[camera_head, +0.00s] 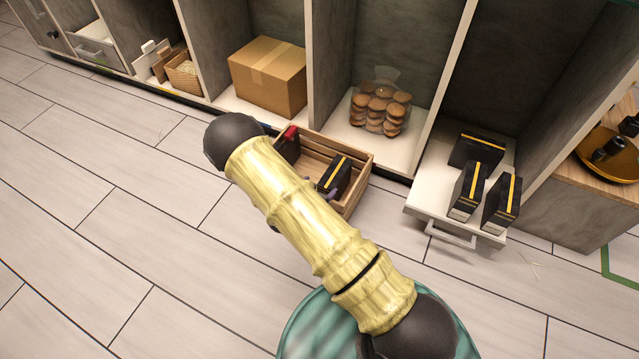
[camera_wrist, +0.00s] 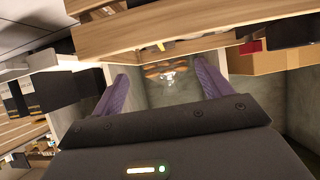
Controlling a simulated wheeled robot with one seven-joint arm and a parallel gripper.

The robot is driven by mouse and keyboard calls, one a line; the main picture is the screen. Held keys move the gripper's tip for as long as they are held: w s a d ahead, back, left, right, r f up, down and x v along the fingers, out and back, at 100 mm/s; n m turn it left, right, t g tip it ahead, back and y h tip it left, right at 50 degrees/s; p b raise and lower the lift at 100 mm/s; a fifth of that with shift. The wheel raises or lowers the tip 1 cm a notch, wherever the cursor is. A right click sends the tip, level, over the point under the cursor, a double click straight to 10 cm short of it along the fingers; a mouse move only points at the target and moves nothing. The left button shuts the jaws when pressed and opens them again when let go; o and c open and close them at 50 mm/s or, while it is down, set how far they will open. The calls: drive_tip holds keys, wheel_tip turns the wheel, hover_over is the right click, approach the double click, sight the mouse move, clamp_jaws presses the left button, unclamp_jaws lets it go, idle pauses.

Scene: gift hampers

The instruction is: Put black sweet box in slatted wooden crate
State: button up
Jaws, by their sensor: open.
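The slatted wooden crate (camera_head: 359,186) stands on the floor in front of the shelves, partly hidden by my arm. A black sweet box (camera_head: 337,175) with a yellow stripe is inside its right part. Three similar black boxes lie or stand in the pulled-out drawer: one at the back (camera_head: 477,150), one at the front left (camera_head: 467,190) and one at the front right (camera_head: 502,201). My gripper (camera_wrist: 160,67) is open, with purple fingers apart and nothing seen between them.
A red and black item (camera_head: 289,143) is in the crate's left part. A cardboard box (camera_head: 268,77) and a clear container of cookies (camera_head: 380,108) stand on the shelves. The white drawer (camera_head: 425,197) juts out at right. The floor at left is clear.

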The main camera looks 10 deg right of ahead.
idle(0.4)
drive_tip(key=shift+w+r, duration=0.1)
drive_tip(key=shift+r, duration=0.15)
drive_tip(key=s+r+n+g+y, duration=0.35)
drive_tip(key=r+y, duration=0.35)
drive_tip(key=r, duration=0.8)
drive_tip(key=s+d+r+n+g, duration=0.1)
drive_tip(key=s+d+r+n, duration=0.1)
drive_tip(key=s+r, duration=0.3)
drive_tip(key=s+d+r+n+g, duration=0.2)
drive_tip(key=s+r, duration=0.4)
drive_tip(key=s, duration=0.5)
drive_tip(key=shift+d+y, duration=0.3)
drive_tip(key=shift+d, duration=0.3)
drive_tip(key=shift+d+g, duration=0.1)
drive_tip(key=shift+g, duration=0.15)
